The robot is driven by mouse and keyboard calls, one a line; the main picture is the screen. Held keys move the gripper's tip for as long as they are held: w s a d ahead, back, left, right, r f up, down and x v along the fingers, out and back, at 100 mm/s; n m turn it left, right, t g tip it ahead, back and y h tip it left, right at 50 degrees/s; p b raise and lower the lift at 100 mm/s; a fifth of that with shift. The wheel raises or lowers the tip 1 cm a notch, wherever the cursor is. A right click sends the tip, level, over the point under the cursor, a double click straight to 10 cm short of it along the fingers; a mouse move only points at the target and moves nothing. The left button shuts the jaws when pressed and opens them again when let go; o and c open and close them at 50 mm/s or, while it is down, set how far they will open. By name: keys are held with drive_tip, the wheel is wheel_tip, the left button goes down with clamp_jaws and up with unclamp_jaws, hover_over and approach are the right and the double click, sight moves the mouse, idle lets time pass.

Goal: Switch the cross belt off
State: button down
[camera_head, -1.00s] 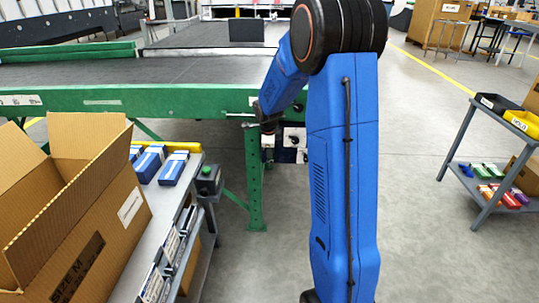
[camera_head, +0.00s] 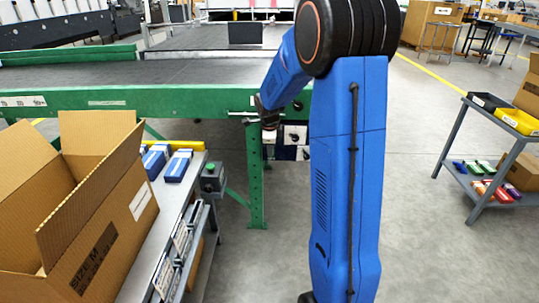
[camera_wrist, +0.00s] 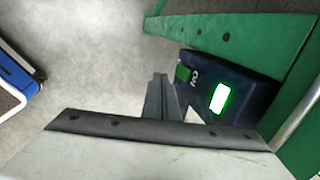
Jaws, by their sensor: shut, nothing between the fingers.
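The cross belt's dark control box (camera_wrist: 240,80) shows in the wrist view, fixed beside a green frame post. Its face has an "ON" marking, a small green part (camera_wrist: 183,73) and a brightly lit green rectangle (camera_wrist: 220,98). My gripper (camera_wrist: 161,88) is shut and empty, its tips beside the box's near edge; I cannot tell whether they touch it. Part of the face is hidden by my gripper. In the head view, my gripper (camera_head: 268,122) hangs by the green belt frame, and panels with dark knobs (camera_head: 293,138) show just beyond it.
The green-framed belt (camera_head: 150,75) runs across the back left. An open cardboard box (camera_head: 105,225) and a grey shelf bench (camera_head: 180,205) with blue-and-white packs stand at the left. A trolley (camera_head: 455,140) with bins stands at the right. The floor between is clear.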

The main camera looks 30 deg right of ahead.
drive_tip(key=v, duration=0.6)
drive_tip(key=shift+r, duration=0.3)
drive_tip(key=shift+s+a, duration=0.1)
